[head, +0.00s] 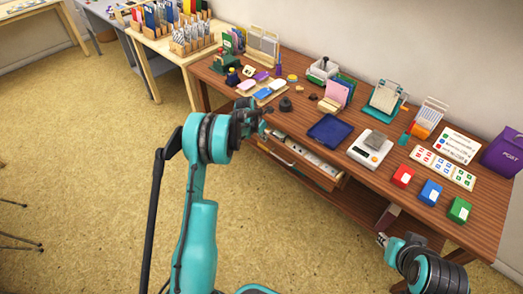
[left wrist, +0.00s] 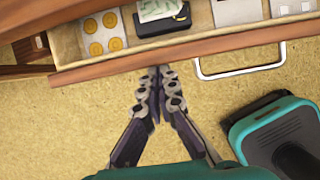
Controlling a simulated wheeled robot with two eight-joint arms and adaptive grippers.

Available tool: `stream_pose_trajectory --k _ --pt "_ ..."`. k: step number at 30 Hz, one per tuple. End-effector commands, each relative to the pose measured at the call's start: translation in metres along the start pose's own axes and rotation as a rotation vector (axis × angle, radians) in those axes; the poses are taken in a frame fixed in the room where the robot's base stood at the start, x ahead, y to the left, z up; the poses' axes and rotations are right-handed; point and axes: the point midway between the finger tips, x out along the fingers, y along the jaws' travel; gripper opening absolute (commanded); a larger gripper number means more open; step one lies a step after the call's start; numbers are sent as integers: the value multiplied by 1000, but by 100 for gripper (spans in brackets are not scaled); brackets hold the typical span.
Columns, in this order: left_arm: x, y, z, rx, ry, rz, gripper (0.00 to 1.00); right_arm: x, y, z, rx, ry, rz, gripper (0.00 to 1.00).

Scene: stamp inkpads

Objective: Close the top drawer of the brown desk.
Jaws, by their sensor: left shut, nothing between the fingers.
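The brown desk (head: 330,108) stands along the wall in the head view. Its top drawer (head: 302,168) is pulled out, and several items show inside it. In the left wrist view the drawer's front panel (left wrist: 180,52) crosses the top, with a pale bar handle (left wrist: 240,73) on its outer side. My left gripper (head: 262,116) is near the desk's front left edge. In the left wrist view the left gripper (left wrist: 157,72) is shut and empty, its tips at or just short of the panel, left of the handle; contact is unclear. My right gripper (head: 382,240) is low at the desk's front right.
A lighter table (head: 165,45) stands at back left. The floor before the drawer is clear.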

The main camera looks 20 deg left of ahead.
Motion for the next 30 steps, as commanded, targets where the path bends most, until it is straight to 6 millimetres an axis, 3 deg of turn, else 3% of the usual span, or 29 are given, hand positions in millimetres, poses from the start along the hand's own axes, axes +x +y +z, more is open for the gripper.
stream_pose_trajectory --k 6,12,30 --pt "14 3 35 1 0 1 0 -2 0 -2 0 0 0 28" --pt "21 3 52 0 0 1 0 -3 0 -2 0 0 0 28" --pt "23 4 56 -1 0 1 0 -3 0 -2 0 0 0 28"
